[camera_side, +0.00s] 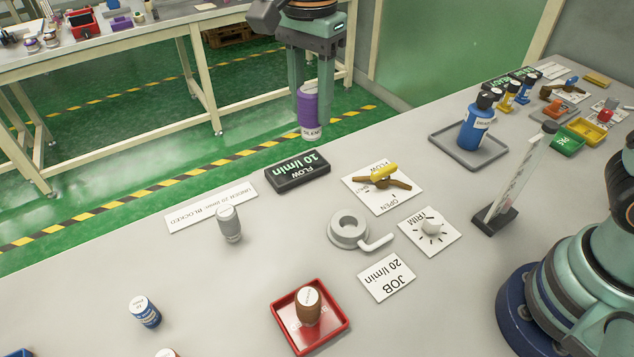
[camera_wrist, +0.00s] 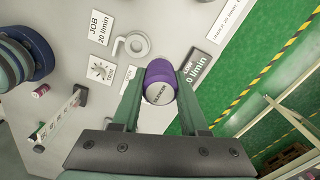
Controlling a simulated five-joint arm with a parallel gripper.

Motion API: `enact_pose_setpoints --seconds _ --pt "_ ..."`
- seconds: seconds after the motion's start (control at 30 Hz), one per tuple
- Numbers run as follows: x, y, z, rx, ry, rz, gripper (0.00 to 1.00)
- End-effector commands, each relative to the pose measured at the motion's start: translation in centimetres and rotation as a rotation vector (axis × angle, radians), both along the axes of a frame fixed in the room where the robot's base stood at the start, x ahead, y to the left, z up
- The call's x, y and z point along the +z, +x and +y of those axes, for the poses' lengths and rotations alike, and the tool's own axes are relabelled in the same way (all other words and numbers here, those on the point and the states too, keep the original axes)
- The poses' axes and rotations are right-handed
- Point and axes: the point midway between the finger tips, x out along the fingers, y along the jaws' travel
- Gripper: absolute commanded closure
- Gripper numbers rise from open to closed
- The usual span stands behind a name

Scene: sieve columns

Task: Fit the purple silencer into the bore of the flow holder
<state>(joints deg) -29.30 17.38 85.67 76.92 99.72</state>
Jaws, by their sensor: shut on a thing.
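The purple silencer (camera_side: 309,106) is a short cylinder with a white lower end carrying dark lettering. My gripper (camera_side: 309,92) is shut on it and holds it upright in the side view, above and beyond the table's far edge. In the wrist view my gripper (camera_wrist: 162,95) has the silencer (camera_wrist: 160,73) between its two fingers. The flow holder (camera_side: 349,229) is a grey ring with an open round bore and a side pipe, standing on the table. The holder also shows in the wrist view (camera_wrist: 131,44), apart from the silencer and partly close behind it.
A black display (camera_side: 297,171) reading 10 l/min stands near the far edge. A yellow-handled valve (camera_side: 383,174), a trim knob (camera_side: 430,227) and a grey cylinder (camera_side: 229,223) surround the holder. A red tray (camera_side: 333,322) holds a brown cylinder (camera_side: 308,306). A clear tube gauge (camera_side: 520,170) stands right.

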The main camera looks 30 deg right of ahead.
Motion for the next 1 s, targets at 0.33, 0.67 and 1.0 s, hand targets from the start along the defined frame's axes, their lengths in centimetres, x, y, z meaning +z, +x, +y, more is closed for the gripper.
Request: enact_pose_setpoints --seconds 0.33,0.67,1.0 --pt "-0.1 -4.8 -4.1 0.044 0.001 -0.002 1.00" --pt "-4.7 -5.5 -4.6 0.051 -0.003 0.006 1.00" --pt "-12.9 -5.5 -4.6 0.050 -0.004 0.007 1.00"
